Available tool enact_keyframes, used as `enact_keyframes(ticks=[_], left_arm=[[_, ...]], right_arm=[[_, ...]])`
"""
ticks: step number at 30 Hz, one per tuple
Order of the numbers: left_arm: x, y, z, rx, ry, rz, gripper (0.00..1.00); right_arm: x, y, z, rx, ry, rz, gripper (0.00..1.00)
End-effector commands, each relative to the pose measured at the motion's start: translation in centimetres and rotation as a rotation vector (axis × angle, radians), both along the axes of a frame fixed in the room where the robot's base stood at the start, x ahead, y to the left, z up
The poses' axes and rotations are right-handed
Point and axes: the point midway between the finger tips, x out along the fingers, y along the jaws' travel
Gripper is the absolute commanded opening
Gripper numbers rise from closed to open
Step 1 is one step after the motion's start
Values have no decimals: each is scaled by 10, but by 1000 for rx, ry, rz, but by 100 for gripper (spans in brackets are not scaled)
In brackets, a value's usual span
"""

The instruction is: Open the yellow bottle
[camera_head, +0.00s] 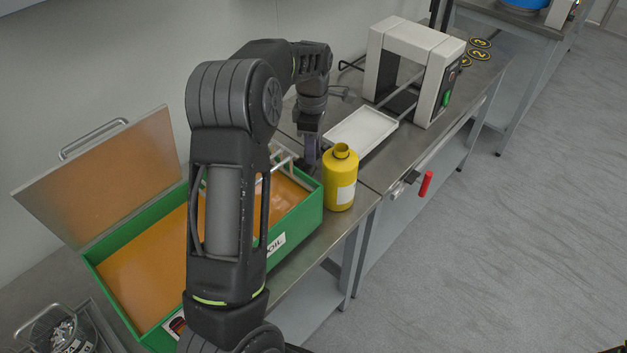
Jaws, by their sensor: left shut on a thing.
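The yellow bottle (340,190) stands upright on the metal bench at the right end of the green box. It has a white label, and its narrow neck shows a dark opening at the top with no cap visible on it. My left gripper (309,162) points down just left of and behind the bottle. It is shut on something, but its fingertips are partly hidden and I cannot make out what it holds. I cannot tell whether it touches the bottle. My right gripper is not in view.
The green box (296,227) holds orange liquid and a pale rack, with its lid (100,180) raised. A white tray (361,131) lies behind the bottle, before a white-and-grey machine (437,85). A red handle (426,184) hangs at the bench front. A wire basket (45,325) sits lower left.

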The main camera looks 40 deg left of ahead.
Motion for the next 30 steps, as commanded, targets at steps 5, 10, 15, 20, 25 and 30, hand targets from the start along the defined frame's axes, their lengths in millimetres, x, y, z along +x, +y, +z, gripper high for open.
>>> enact_keyframes(ticks=[5, 10, 15, 20, 25, 30], left_arm=[[-2, 0, -25, -2, 6, 0, 0], [-1, 0, -53, 0, 3, 1, 0], [0, 0, -60, 0, 1, 0, 0], [0, 0, -60, 0, 1, 0, 0], [-1, 0, -73, -2, 5, 0, 0], [-1, 0, -94, -1, 3, 1, 0]], right_arm=[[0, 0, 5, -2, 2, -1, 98], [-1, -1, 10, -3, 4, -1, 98], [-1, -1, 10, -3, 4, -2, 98], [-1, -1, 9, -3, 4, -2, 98], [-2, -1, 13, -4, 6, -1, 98], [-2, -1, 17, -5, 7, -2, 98]])
